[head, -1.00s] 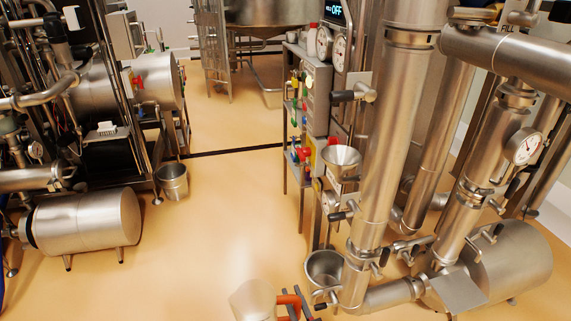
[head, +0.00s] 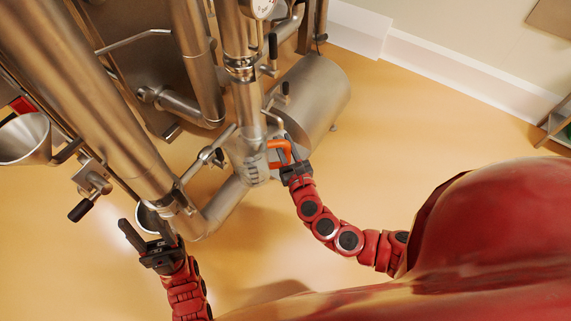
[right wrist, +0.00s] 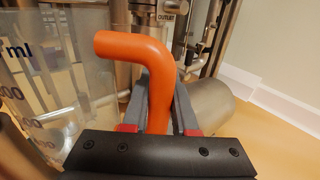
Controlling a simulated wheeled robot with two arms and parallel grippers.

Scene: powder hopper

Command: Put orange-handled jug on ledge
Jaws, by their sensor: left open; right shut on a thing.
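The clear jug (head: 257,166) with the orange handle (head: 277,145) is by the lower pipework in the head view. My right gripper (head: 293,164) is shut on the handle, at the jug's right side. In the right wrist view the jug (right wrist: 48,90) shows dark volume marks and its orange handle (right wrist: 135,52) stands between the fingers of the right gripper (right wrist: 160,112). I cannot make out the ledge clearly; the jug and pipes cover that area, and contact below the jug cannot be told. My left gripper (head: 147,232) is open and empty, near a steel cup.
A steel drum (head: 312,98) lies just behind the jug. A thick upright pipe (head: 110,120) and valve handles crowd the left. A steel funnel (head: 25,138) is at the far left, and a cup (head: 148,217) is behind my left gripper. The floor right of the drum is open.

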